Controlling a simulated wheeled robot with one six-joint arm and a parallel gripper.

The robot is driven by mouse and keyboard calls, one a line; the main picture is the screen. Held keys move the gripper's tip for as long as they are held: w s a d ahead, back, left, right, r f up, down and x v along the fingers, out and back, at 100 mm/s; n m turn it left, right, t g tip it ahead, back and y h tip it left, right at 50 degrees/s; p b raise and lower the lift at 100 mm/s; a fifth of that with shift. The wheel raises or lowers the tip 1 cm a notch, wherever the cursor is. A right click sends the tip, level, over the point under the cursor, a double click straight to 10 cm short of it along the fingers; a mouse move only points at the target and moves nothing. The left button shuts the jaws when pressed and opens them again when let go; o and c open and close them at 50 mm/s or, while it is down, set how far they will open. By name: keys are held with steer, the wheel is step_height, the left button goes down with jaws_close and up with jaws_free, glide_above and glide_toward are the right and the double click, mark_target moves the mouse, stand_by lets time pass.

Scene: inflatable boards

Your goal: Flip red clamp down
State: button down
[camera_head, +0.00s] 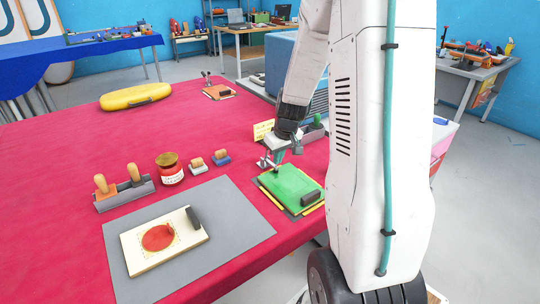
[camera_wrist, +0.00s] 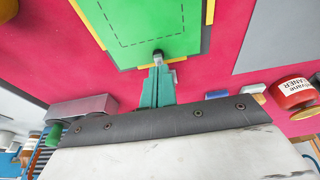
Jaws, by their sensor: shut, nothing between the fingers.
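A green board (camera_head: 290,186) with yellow edge strips lies on the red table (camera_head: 80,120). Its green face, with a dashed outline, fills the top middle of the wrist view (camera_wrist: 150,25). A small metal clamp (camera_head: 265,162) stands at the board's far left edge; its dark tip shows in the wrist view (camera_wrist: 158,54) over the board's edge. I cannot make out any red on it. My gripper (camera_head: 277,158) is beside the clamp, its teal fingers pointing down, shut and empty. In the wrist view the fingertips (camera_wrist: 159,72) are right by the dark tip and hide part of the clamp.
A grey mat (camera_head: 245,215) holds a cream board with a red disc. Stamps in a grey holder (camera_head: 125,197) and a red jar (camera_head: 170,172) stand to the left. A yellow case (camera_head: 135,97) and a brown board (camera_head: 218,92) lie farther back. The table's left middle is clear.

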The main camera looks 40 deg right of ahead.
mark_target(279, 176)
steer(key=shift+s+f, duration=0.3)
steer(key=shift+f, duration=0.2)
steer(key=shift+s+f, duration=0.25)
steer(key=shift+f, duration=0.2)
steer(key=shift+s+a+f, duration=0.1)
steer(key=shift+s+f, duration=0.15)
steer(key=shift+f, duration=0.6)
steer(key=shift+r, duration=0.35)
step_height(279, 176, up, 3)
steer(key=shift+w, duration=0.1)
steer(key=s+a+r, duration=0.1)
steer(key=s+r, duration=0.1)
steer(key=s, duration=0.7)
steer(key=shift+s+r, duration=0.4)
steer(key=shift+a, duration=0.1)
